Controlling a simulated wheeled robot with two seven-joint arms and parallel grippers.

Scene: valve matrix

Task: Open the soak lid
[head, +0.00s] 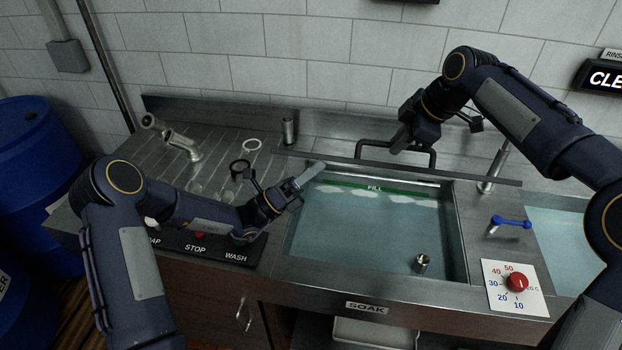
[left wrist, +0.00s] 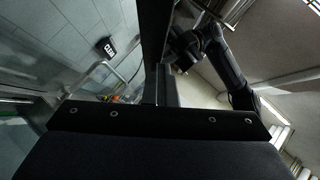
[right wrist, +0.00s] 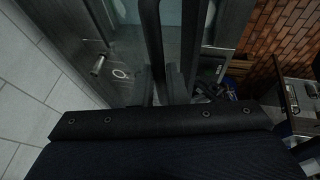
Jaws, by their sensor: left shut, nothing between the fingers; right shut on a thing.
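The soak lid (head: 460,175) is raised off the soak basin and shows nearly edge-on as a thin dark strip along the basin's back. Its black handle (head: 375,148) stands up from it. My right gripper (head: 402,143) is shut on the handle; the handle bar also runs between its fingers in the right wrist view (right wrist: 152,45). My left gripper (head: 316,170) is shut and empty, with its fingertips near the lid's left part, over the basin's back left corner. I cannot tell whether it touches the lid. The lid's edge crosses the left wrist view (left wrist: 153,40).
The open soak basin (head: 277,268) holds water and a small metal fitting (head: 422,263). A red dial (head: 517,282) and blue-handled valve (head: 511,222) are at right. The ribbed drainboard (head: 215,150), with metal pipe fittings (head: 183,145), lies left. A tiled wall stands close behind.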

